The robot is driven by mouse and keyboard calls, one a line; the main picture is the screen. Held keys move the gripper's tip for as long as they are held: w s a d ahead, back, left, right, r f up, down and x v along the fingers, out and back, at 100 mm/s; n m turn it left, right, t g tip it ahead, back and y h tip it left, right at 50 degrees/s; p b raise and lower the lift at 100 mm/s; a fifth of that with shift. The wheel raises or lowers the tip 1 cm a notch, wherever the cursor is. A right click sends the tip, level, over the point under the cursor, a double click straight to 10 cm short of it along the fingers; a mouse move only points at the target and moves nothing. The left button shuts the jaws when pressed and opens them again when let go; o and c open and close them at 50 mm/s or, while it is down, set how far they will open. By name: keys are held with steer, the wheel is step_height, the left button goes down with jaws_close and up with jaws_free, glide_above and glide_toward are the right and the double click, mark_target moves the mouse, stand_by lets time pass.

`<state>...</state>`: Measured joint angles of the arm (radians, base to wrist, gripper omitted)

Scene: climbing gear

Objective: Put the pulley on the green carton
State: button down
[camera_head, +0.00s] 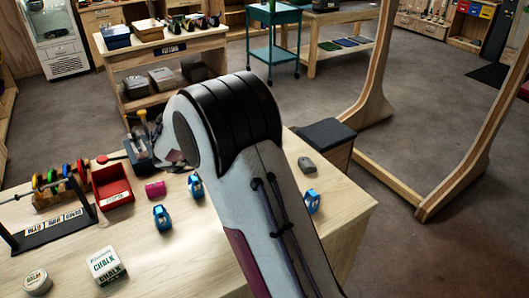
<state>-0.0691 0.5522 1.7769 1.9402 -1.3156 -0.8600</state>
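Several small blue metal devices that look like pulleys stand on the wooden table: one at the front (162,217), one behind it (195,186) and one right of my arm (312,201). I cannot tell which the task means. A small white carton with green lettering reading "CHALK" (106,265) sits at the table's front left; its top looks clear. No plainly green carton shows. My arm crosses the middle of the view and hides part of the table.
A round balm tin (37,282) stands left of the carton. A rack with coloured gear (55,200), a red bin (112,186), a magenta cylinder (155,189) and a dark holder (138,155) are farther back. A grey stone-like piece (307,165) lies right of my arm.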

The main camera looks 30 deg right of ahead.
steer(key=shift+f, duration=0.1)
steer(key=c, duration=1.8)
jaws_free()
steer(key=shift+v, duration=6.05)
steer(key=shift+d, duration=0.15)
